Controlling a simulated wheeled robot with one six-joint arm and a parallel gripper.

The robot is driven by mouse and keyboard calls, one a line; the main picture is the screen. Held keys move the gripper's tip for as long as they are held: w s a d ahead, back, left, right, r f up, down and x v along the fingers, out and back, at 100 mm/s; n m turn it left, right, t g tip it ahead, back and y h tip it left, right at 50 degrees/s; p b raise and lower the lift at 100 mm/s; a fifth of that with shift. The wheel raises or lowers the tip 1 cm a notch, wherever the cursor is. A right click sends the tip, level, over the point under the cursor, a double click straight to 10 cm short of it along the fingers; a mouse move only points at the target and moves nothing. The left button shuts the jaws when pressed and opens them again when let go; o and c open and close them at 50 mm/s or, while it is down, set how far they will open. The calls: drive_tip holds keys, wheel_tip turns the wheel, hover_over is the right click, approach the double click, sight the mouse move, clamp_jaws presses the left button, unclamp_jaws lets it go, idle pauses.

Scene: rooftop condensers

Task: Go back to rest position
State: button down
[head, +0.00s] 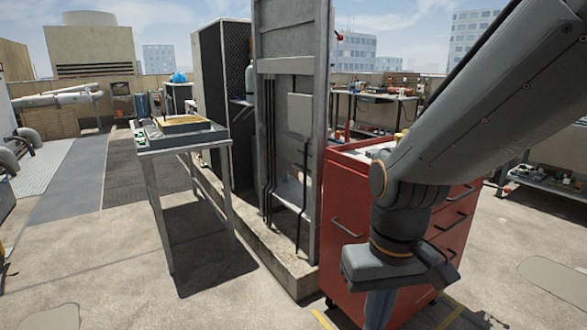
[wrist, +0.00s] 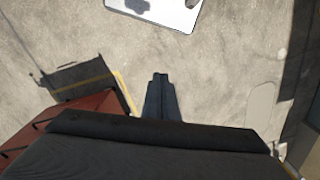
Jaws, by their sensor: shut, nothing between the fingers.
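My arm comes in from the upper right of the head view and bends down in front of the red tool cabinet (head: 345,195). My gripper (head: 378,312) hangs below the wrist at the lower edge of that view, partly cut off. In the wrist view my gripper (wrist: 160,77) points out over the bare concrete floor, its two dark fingers together. Nothing shows between or under the fingers. The cabinet's red side also shows at the lower left of the wrist view (wrist: 75,118), apart from the fingers.
A metal table (head: 200,141) with a tray on it stands at left. A tall grey panel (head: 292,70) rises from a concrete curb (head: 270,262) left of the cabinet. A workbench (head: 375,96) is behind. A low shelf (head: 560,186) stands at right. Open floor (head: 100,250) lies at front left.

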drive_tip(key=d+r+m+p, duration=0.2)
drive_tip(key=d+r+p, duration=0.3)
drive_tip(key=p, duration=0.5)
drive_tip(key=shift+s+d+r, duration=0.2)
drive_tip(key=shift+d+r, duration=0.15)
drive_tip(key=shift+d, duration=0.35)
drive_tip(key=shift+w+d, duration=0.1)
